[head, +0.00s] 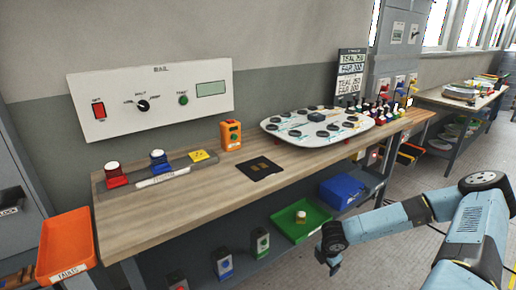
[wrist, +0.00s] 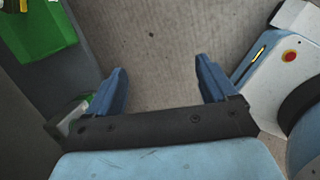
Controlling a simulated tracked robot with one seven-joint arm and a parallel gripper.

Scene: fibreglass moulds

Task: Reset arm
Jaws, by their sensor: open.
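My gripper (wrist: 163,92) points down at the grey floor in the wrist view. Its two blue fingers stand wide apart with nothing between them. In the head view my blue arm reaches in from the lower right and bends down in front of the bench, with its wrist end near the bench's lower shelf. The fingertips are hard to make out there.
The wooden workbench (head: 190,205) carries an orange box (head: 231,134) and a white oval plate (head: 350,127). A green tray (head: 300,222) and a blue bin (head: 342,191) sit below. An orange bin (head: 66,245) stands left. Floor right of the bench is open.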

